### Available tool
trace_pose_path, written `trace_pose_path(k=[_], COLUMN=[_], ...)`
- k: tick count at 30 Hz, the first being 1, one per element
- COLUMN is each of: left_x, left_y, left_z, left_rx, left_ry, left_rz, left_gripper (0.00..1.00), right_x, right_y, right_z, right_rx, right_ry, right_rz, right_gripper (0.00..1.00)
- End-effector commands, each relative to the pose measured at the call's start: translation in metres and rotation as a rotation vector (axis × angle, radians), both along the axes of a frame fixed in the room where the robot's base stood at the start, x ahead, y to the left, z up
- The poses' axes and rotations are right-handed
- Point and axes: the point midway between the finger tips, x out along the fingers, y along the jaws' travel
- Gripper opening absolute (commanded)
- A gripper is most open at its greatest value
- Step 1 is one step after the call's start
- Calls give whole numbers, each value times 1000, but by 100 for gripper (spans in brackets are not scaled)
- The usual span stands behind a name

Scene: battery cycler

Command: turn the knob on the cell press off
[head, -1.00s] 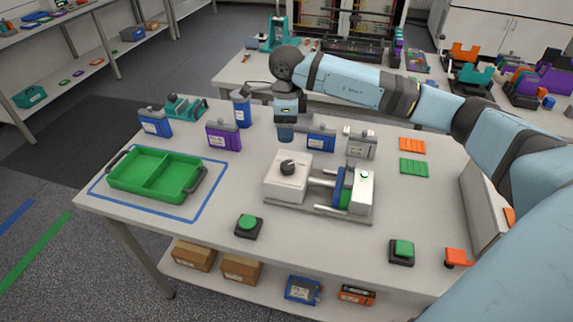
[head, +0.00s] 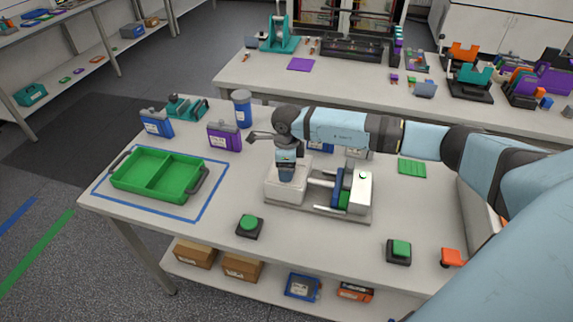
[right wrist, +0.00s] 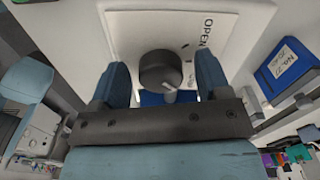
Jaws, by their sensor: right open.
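The cell press (head: 352,205) stands in the middle of the table, with a white block (head: 275,190) at its left end. My right gripper (head: 286,172) is above that block, and the arm hides the knob in the head view. In the right wrist view the dark round knob (right wrist: 160,70) with a light pointer mark sits on the white plate, near the printed word "OPEN". My right gripper also shows there (right wrist: 165,78), open, with one blue finger on each side of the knob and gaps between. My left gripper is not in view.
A green tray (head: 199,188) lies at the left inside a blue outline. Green buttons stand at the front (head: 250,224) and front right (head: 399,250). A blue bottle (head: 242,108) and several battery cells are behind the press.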

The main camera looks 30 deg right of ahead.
Motion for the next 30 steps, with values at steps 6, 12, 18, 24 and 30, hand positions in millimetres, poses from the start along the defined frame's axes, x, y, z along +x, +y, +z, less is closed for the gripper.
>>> trace_pose_path(k=[6, 12, 18, 24, 30], left_x=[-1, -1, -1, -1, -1], left_y=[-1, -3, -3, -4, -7], left_z=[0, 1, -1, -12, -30], left_rx=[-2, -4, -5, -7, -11], left_ry=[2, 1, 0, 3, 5], left_rz=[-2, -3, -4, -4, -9], left_gripper=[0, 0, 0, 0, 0], right_x=[0, 0, 0, 0, 0], right_y=[0, 0, 0, 0, 0], right_z=[0, 0, -1, -3, -4], right_rx=[0, 1, 1, -1, -1], right_ry=[0, 1, 1, 1, -2], right_rz=[0, 0, 13, 87, 228], right_gripper=[56, 21, 21, 21, 21])
